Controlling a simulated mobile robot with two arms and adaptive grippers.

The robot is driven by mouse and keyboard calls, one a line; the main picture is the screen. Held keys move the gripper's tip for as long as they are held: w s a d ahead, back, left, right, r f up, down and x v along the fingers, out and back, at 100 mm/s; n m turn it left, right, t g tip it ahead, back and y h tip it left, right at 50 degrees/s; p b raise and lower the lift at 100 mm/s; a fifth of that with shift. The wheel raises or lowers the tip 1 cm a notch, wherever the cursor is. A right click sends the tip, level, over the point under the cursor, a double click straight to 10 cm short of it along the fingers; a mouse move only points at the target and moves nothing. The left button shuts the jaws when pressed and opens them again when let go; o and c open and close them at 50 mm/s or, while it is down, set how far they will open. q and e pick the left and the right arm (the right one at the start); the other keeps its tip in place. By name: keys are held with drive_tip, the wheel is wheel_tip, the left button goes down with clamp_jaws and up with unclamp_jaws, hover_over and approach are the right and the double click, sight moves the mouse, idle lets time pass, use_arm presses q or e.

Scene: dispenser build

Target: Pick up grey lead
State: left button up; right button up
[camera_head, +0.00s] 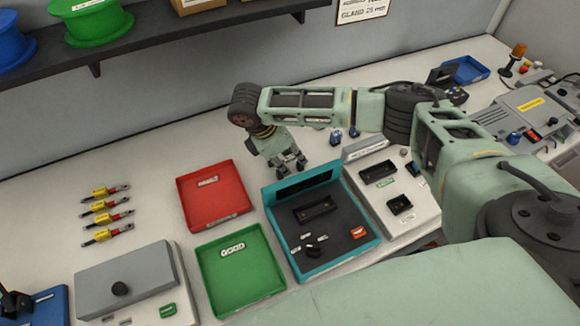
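I cannot make out a grey lead in this view. Several short leads (107,205) with red and black ends and yellow labels lie in a column on the left of the bench. My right gripper (291,164) points down behind the teal tray (366,246), to the right of the red tray (216,197). Its dark fingertips look apart, and I see nothing held between them. My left gripper is not in view.
A green tray (240,270) stands in front of the red one. A grey box (125,280) with a black knob is at the front left. A light grey fixture (413,205) stands right of the teal tray. A shelf (150,36) with spools overhangs the back.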

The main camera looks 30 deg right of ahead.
clamp_jaws()
idle(0.4)
